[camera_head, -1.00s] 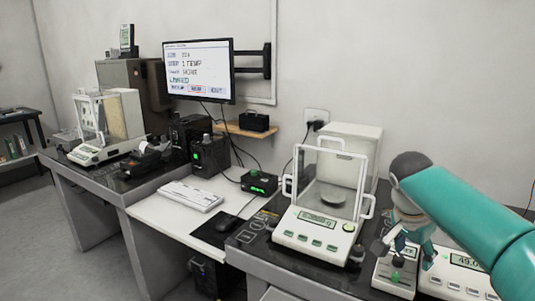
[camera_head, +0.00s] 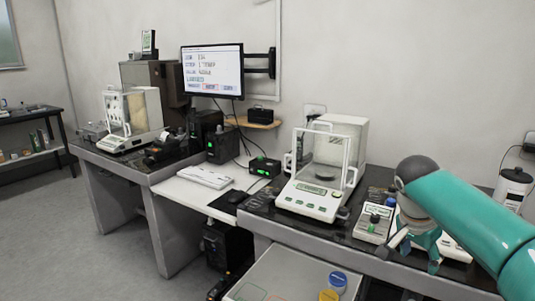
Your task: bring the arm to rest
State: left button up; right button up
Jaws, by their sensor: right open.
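My right arm comes in from the right edge as a teal link with a dark grey joint cap. My right gripper (camera_head: 415,257) hangs below that joint at the table's front right, with its fingers apart and nothing seen between them. It is in front of a white instrument with a display, which it partly hides. A small white device with a green knob (camera_head: 374,225) stands just left of the gripper. My left gripper is not in view.
A glass-walled balance (camera_head: 309,201) stands on the dark table, left of the gripper. A keyboard (camera_head: 205,177) and monitor (camera_head: 213,72) are further left, near a second balance (camera_head: 131,122). A tray (camera_head: 262,281) with a blue-lidded jar (camera_head: 337,281) is below the table front.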

jog(key=s+a+f+n+g+y+p, duration=0.1)
jog(key=s+a+f+g+p, duration=0.15)
jog(key=f, duration=0.45)
jog(key=s+a+f+n+g+y+p, duration=0.1)
jog(key=s+f+p, duration=0.25)
jog(key=f, duration=0.35)
jog(key=s+a+f+n+g+y+p, duration=0.1)
jog(key=s+f+g+p, duration=0.15)
jog(key=f, duration=0.45)
jog(key=s+a+f+n+y+p, duration=0.1)
jog(key=s+a+f+n+y, duration=0.1)
jog(key=s+a+f, duration=0.4)
jog(key=s+a+f+n+t+y+p, duration=0.15)
jog(key=s+a, duration=0.25)
jog(key=s, duration=0.4)
jog(key=s+a+f+n+y+p, duration=0.1)
jog(key=s+a+f+y, duration=0.1)
jog(key=s+a+f, duration=0.35)
jog(key=w+n+t, duration=0.1)
jog(key=w+r+n+t, duration=0.1)
jog(key=t, duration=0.1)
jog(key=shift+d+n+h+b, duration=0.15)
jog(key=shift+n+h+b, duration=0.1)
jog(key=shift+n+b, duration=0.1)
jog(key=shift+c, duration=0.3)
